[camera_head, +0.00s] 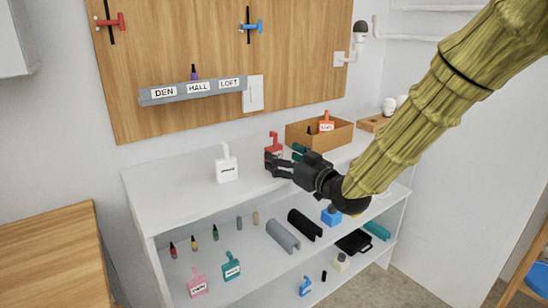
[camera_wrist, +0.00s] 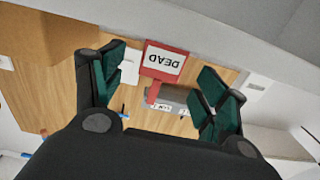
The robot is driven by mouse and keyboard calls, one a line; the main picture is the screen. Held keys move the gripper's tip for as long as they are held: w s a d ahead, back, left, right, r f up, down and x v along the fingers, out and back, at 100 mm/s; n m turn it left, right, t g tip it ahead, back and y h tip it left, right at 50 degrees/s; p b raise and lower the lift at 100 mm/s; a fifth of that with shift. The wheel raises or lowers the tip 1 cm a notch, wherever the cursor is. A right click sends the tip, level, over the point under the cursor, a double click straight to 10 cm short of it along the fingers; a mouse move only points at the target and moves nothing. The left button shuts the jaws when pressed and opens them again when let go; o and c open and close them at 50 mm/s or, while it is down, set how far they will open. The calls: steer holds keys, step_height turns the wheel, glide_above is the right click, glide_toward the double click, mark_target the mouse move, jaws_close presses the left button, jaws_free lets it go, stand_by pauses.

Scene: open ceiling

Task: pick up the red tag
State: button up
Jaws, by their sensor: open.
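The red tag (camera_head: 273,142) stands on the white shelf top, partly hidden behind my gripper (camera_head: 271,164). In the wrist view the red tag (camera_wrist: 155,76) shows a white label reading "DEAD" upside down, with its narrow red stem below. It appears between my two green-padded fingers (camera_wrist: 163,72), which are spread apart with a gap on each side. I cannot tell how far the tag is from the fingertips in depth.
A white tag (camera_head: 227,168) stands left on the shelf top. A wooden box (camera_head: 341,136) with an orange tag (camera_head: 326,123) stands behind and right. Pink (camera_head: 197,285) and teal (camera_head: 231,267) tags are on the shelf below. The shelf top's left part is clear.

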mark_target(273, 152)
steer(key=shift+x, duration=2.45)
steer(key=shift+a+f, duration=0.1)
steer(key=c, duration=1.1)
